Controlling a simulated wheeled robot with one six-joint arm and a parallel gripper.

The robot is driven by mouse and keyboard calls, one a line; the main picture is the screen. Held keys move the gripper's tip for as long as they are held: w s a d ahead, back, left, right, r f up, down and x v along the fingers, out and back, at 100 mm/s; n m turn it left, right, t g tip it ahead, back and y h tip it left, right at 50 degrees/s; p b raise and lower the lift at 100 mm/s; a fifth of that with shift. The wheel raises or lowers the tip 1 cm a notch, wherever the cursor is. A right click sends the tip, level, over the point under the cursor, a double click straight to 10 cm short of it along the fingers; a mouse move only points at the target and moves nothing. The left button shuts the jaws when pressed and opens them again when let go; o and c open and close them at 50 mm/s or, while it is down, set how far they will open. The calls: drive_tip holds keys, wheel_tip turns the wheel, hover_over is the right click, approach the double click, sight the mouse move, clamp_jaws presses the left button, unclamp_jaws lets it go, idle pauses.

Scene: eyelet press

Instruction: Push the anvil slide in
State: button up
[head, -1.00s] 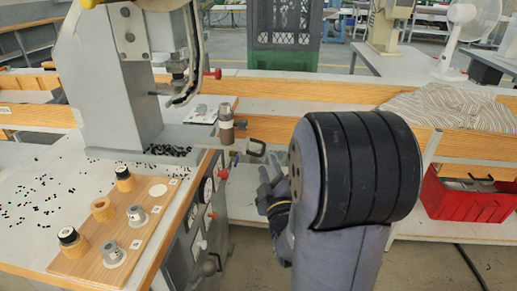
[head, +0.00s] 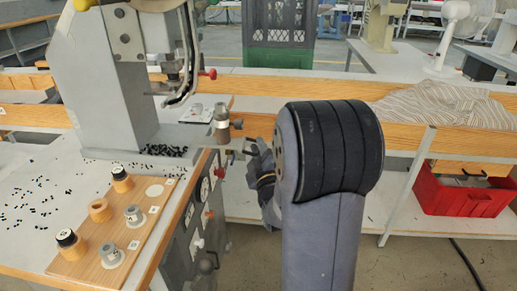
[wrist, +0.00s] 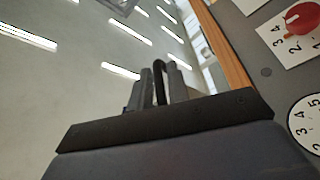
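The anvil slide shows at the press table's right edge as an upright metal anvil post (head: 221,128) with a dark knob beside it. Its handle is mostly hidden behind my gripper in the head view. My gripper (head: 256,160) is right at the handle, to the right of the press. In the wrist view, a dark upright loop (wrist: 160,82), which looks like the handle, stands between the two fingers of my gripper (wrist: 157,85). I cannot tell whether the fingers press on it or only stand around it.
The grey press (head: 100,80) stands on the table. A wooden board (head: 105,232) with several dies lies at its front. Dials and knobs line the table's side panel, with a red knob (wrist: 301,18) near the wrist. A red bin (head: 462,197) sits at the right.

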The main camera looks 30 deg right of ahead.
sight(216, 145)
clamp_jaws()
drive_tip(key=shift+w+a+b, duration=0.3)
drive_tip(key=shift+a+b, duration=0.05)
drive_tip(key=shift+b, duration=0.05)
drive_tip(key=w+a+b, duration=0.1)
drive_tip(key=w+a, duration=0.1)
drive_tip(key=w+a+b, duration=0.1)
drive_tip(key=a+b, duration=0.1)
drive_tip(key=a, duration=0.1)
drive_tip(key=w+a+b, duration=0.1)
drive_tip(key=w+a, duration=0.1)
drive_tip(key=a, duration=0.1)
drive_tip(key=shift+w+a, duration=0.2)
drive_tip(key=shift+w, duration=0.1)
drive_tip(key=shift+w+a+r, duration=0.15)
drive_tip(key=shift+a+r, duration=0.1)
drive_tip(key=shift+o, duration=0.9)
unclamp_jaws()
drive_tip(key=shift+w+a+f, duration=0.1)
drive_tip(key=shift+w, duration=0.05)
drive_tip(key=shift+o, duration=0.9)
drive_tip(key=shift+f, duration=0.1)
